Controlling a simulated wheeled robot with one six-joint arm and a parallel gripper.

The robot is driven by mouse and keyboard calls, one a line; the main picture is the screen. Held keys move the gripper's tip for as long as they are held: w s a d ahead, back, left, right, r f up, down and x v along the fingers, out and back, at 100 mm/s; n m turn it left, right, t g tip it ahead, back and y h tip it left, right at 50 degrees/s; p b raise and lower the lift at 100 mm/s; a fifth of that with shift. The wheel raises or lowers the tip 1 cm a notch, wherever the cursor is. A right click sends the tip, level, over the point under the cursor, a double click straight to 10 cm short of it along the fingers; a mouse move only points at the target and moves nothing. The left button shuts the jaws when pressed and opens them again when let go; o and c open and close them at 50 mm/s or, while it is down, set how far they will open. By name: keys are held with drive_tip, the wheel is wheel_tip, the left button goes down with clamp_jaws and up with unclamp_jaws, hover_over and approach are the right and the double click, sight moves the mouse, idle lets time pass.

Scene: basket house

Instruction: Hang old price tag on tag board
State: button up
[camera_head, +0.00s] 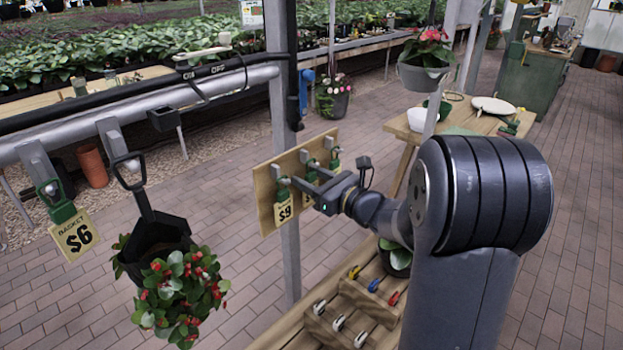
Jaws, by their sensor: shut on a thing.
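The wooden tag board (263,196) is fixed on a grey post, with several metal hooks along it. A tag reading $9 (284,209) with a green top hangs at its left hook. Another green-topped tag (335,158) is at the right hook. My gripper (303,173) is at the board's face, shut on a green-topped price tag (309,175) at the middle hook. My fingers partly hide this tag, and I cannot tell whether it rests on the hook. A tag reading BASKET $6 (76,235) hangs from the rail at the left.
A hanging basket (172,275) with red-flowered plants hangs from the rail (130,112) at the left. Below my arm, a wooden bench (283,335) holds several coloured clips. Another hanging pot (421,77) and a wooden table (405,140) stand behind. Brick floor is open between.

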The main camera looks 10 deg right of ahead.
drive_tip(key=o, duration=0.8)
drive_tip(key=shift+o, duration=0.2)
drive_tip(key=b+v, duration=0.2)
drive_tip(key=v, duration=0.9)
drive_tip(key=shift+w+a, duration=0.1)
drive_tip(key=p+x, duration=0.1)
drive_tip(key=x, duration=0.2)
drive_tip(key=p+x, duration=0.1)
drive_tip(key=x, duration=0.3)
drive_tip(key=p+x, duration=0.1)
drive_tip(key=x, duration=0.2)
drive_tip(key=shift+w+a+r, duration=0.15)
drive_tip(key=shift+w+r, duration=0.15)
drive_tip(key=shift+r, duration=0.1)
drive_tip(key=shift+f, duration=0.1)
